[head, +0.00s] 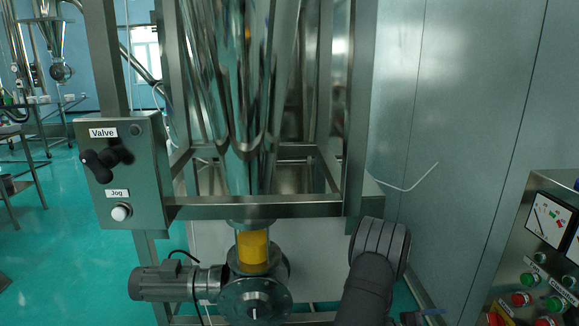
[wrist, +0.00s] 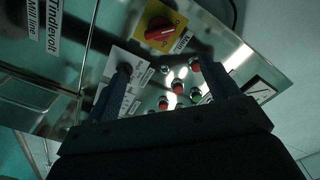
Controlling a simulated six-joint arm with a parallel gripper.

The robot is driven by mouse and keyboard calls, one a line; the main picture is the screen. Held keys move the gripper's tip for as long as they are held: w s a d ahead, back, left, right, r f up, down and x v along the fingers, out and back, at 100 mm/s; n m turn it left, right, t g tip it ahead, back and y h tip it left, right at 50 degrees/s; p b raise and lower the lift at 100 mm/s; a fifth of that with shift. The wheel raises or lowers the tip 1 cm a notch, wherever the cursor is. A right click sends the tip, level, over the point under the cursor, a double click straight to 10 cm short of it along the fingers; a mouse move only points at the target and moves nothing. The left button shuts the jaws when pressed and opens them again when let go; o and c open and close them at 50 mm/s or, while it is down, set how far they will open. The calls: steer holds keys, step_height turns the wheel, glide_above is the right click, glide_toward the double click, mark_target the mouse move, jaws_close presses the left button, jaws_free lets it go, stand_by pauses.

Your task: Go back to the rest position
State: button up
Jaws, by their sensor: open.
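In the wrist view, my gripper (wrist: 172,78) is open, with its two dark fingers spread apart and nothing between them. Beyond the fingers is a shiny metal control panel (wrist: 205,52). It carries a red rotary switch (wrist: 160,33) on a yellow plate, and several red and green buttons (wrist: 178,87) that show between the fingers. The fingers look apart from the panel, though the exact gap is hard to judge. In the head view, my arm rises at the bottom, right of centre; my fingers cannot be made out there.
In the head view, a Valve box (head: 134,170) with a black handle and a white Jog button stands left. A steel frame (head: 260,207) surrounds the tall hopper (head: 245,100), above a motor (head: 175,282). The button panel (head: 540,250) is at right. Green floor (head: 60,240) lies open at left.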

steer(key=d+n, duration=0.3)
steer(key=d, duration=0.1)
steer(key=d+n, duration=0.3)
steer(key=d, duration=0.1)
steer(key=d+n, duration=0.2)
steer(key=d, duration=0.2)
steer(key=shift+w+d+r+n, duration=0.15)
steer(key=shift+w+r+n, duration=0.05)
steer(key=shift+n, duration=0.2)
steer(key=shift+s+d+r+n, duration=0.15)
steer(key=shift+d+n, duration=0.85)
steer(key=shift+d, duration=0.2)
steer(key=shift+a, duration=0.1)
steer(key=shift+a+m, duration=0.5)
steer(key=shift+a, duration=0.05)
steer(key=m, duration=0.8)
glide_toward(489, 321)
steer(key=shift+a+f, duration=0.2)
steer(key=shift+a, duration=0.8)
steer(key=shift+a+f, duration=0.15)
steer(key=shift+a, duration=0.85)
